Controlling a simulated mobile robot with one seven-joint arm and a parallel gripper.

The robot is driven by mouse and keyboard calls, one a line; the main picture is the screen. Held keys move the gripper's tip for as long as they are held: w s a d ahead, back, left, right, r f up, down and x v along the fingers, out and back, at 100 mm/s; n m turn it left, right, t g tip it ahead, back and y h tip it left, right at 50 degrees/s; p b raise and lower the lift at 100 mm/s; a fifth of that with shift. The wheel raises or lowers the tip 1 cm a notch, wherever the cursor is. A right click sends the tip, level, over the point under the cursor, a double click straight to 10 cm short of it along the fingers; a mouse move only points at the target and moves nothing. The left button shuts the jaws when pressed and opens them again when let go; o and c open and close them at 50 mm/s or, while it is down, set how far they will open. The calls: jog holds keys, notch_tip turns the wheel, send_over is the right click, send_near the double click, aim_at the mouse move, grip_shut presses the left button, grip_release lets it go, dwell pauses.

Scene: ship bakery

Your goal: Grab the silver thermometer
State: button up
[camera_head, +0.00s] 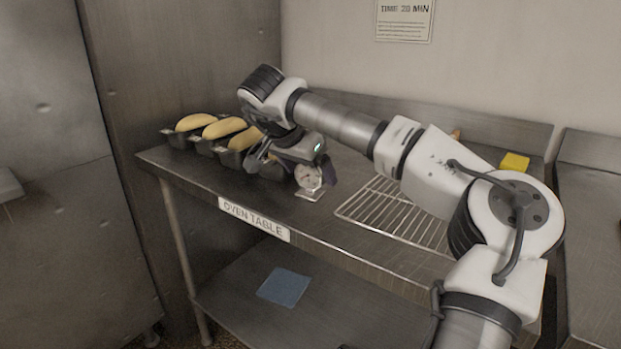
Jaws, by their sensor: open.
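The silver thermometer (309,178) has a round pale dial and stands upright on a small flat foot near the front edge of the steel oven table (190,164). My gripper (291,172) is open at the thermometer, with one finger to the left of it and a dark finger at its right. The top of the thermometer is partly hidden by my gripper. I cannot tell whether the fingers touch it.
Several dark loaf tins (180,141) with pale loaves stand left of my gripper. A wire rack (388,213) lies to the right under my arm. A yellow block (514,162) sits at the back right. A blue cloth (284,287) lies on the lower shelf.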

aim_at(314, 178)
jog(key=x, duration=0.4)
jog(key=shift+r, duration=0.1)
jog(key=c, duration=1.1)
jog(key=shift+r, duration=0.1)
